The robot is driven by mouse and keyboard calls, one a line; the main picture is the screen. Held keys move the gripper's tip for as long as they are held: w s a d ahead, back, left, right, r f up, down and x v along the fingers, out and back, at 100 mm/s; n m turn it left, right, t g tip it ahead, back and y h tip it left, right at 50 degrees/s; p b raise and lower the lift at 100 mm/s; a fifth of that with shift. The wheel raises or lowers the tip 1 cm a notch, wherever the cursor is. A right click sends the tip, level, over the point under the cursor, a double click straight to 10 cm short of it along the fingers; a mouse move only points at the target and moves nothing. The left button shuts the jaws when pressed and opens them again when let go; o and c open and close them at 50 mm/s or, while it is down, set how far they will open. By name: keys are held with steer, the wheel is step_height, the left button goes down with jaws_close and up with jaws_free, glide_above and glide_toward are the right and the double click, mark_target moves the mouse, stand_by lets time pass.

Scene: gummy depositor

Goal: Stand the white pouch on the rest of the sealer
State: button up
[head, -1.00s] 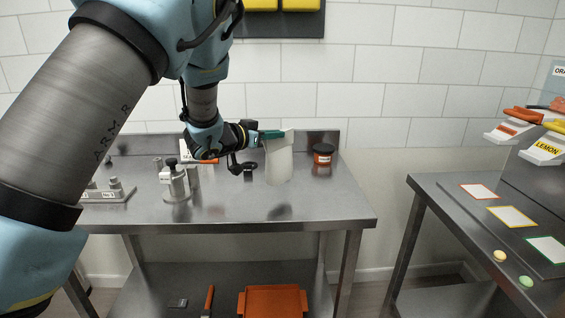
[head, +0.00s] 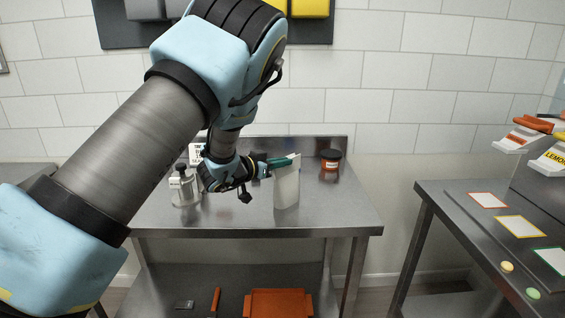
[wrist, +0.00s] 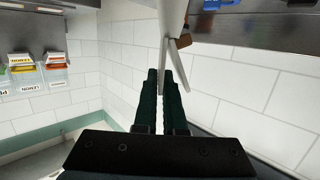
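The white pouch (head: 286,188) hangs upright from my gripper (head: 284,162) above the steel table, right of the arm's wrist. The green fingers are shut on its top edge. In the wrist view the pouch (wrist: 173,18) shows beyond the fingertips (wrist: 164,72), its edge between them. Whether its bottom touches the table I cannot tell. A metal device with a black knob (head: 184,187) stands on the table to the left of my gripper. I cannot tell whether it is the sealer, and no rest is clearly visible.
The steel table (head: 335,212) has clear room right of the pouch. A dark jar with an orange label (head: 330,161) stands at its back right. An orange tray (head: 278,303) is on the shelf below. A second table (head: 440,225) with framed cards stands at the right.

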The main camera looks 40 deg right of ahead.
steer(key=o, duration=0.4)
steer(key=shift+c, duration=0.2)
steer(key=shift+r, duration=0.1)
steer(key=shift+a, duration=0.25)
steer(key=b+v, duration=0.4)
steer(key=v, duration=0.7)
steer(key=shift+a+r+b, duration=0.2)
steer(key=shift+a+b, duration=0.05)
steer(key=shift+b, duration=0.15)
